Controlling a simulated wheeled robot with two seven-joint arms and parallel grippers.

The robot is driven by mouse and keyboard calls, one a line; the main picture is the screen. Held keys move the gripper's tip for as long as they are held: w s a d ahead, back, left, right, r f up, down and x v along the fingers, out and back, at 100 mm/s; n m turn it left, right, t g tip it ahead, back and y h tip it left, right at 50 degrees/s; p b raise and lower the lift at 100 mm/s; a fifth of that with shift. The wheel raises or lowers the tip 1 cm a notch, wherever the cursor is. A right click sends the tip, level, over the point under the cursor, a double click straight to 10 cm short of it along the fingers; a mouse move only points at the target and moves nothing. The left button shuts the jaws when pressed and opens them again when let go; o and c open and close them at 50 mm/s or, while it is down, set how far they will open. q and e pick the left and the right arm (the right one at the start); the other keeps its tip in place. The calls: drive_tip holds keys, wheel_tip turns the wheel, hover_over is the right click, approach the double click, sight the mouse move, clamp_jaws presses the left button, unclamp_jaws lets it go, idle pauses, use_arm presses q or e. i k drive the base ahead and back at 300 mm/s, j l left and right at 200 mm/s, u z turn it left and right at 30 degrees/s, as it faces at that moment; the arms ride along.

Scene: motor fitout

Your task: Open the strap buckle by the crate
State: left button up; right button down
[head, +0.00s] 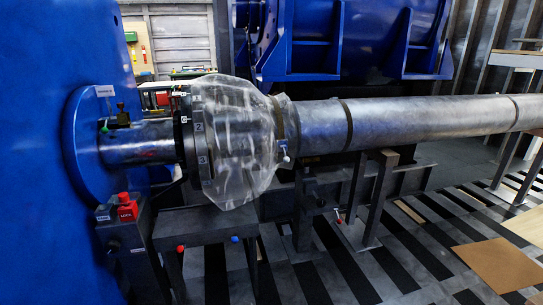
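A clear wrinkled plastic cover (235,135) wraps the coupling on the horizontal metal shaft. A narrow band (279,118) circles the cover's right end. A small pale metal fitting (285,156) sits at the band's lower front; it may be a buckle, but it is too small to tell whether it is fastened. A darker strap (347,125) goes around the thick grey tube (420,120) further right, with no buckle visible. I cannot make out a crate for certain. Neither of my grippers is in view.
A large blue housing (45,120) stands at left, with a red lock box (127,208) on a post. Grey stands (375,195) are under the tube. A blue machine frame (350,40) is behind. A brown sheet (498,265) lies on the striped floor at right.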

sight(286, 160)
drive_tip(key=i+u, duration=0.25)
drive_tip(key=i, duration=1.95)
